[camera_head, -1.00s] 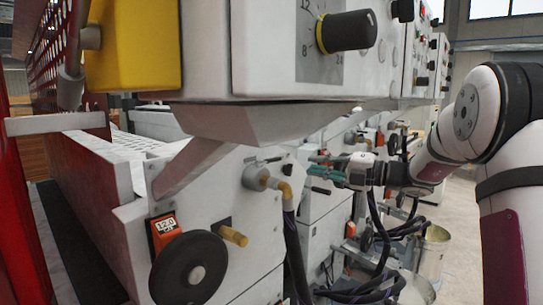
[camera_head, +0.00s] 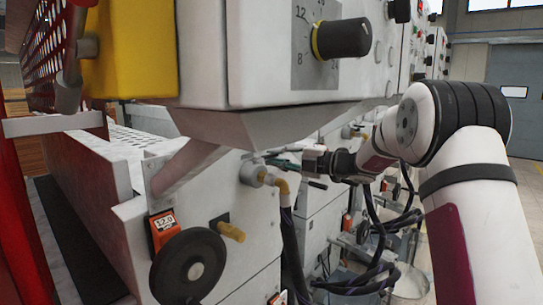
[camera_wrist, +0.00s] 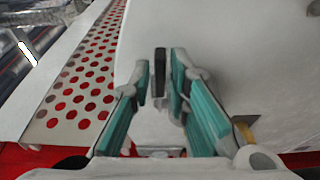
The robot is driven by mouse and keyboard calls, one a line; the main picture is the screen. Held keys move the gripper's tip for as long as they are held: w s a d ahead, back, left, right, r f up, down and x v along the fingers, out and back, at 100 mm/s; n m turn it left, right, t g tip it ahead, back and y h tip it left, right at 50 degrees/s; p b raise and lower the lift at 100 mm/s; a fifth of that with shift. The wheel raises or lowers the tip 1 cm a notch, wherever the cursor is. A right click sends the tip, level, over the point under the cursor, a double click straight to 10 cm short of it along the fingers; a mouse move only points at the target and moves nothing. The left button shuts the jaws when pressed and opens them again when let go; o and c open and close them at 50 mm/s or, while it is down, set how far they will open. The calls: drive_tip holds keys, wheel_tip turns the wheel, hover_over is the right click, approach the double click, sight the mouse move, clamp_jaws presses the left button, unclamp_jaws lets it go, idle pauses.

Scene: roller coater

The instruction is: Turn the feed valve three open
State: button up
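A feed valve with a grey round body (camera_head: 250,174) and a brass elbow (camera_head: 280,184) sits on the white machine front, with a dark hose below it. Its thin lever shows at the top, partly hidden by my fingers. I see no number on it. My gripper (camera_head: 284,163) is at this lever, coming from the right. In the wrist view my gripper (camera_wrist: 160,105) has its teal fingers apart. A dark upright lever end (camera_wrist: 159,73) shows between them, nearer the right finger. I cannot tell whether it touches. A bit of brass (camera_wrist: 245,131) shows right of the fingers.
A black handwheel (camera_head: 188,266) and a brass knob (camera_head: 229,231) are below left of the valve. The machine's overhanging panel (camera_head: 270,128) is just above. Dark hoses (camera_head: 375,262) hang below my arm.

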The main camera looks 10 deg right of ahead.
drive_tip(key=shift+x, duration=0.95)
clamp_jaws()
drive_tip(key=shift+s+d+r+m+t+h+p, duration=0.15)
drive_tip(key=shift+s+r+m+t+h+p, duration=0.1)
drive_tip(key=shift+s+m+t+h+p, duration=0.65)
drive_tip(key=shift+w+d+f+m+t+h+p, duration=0.15)
drive_tip(key=shift+f+m+t+h+p, duration=0.05)
drive_tip(key=shift+m+t+h+p, duration=0.5)
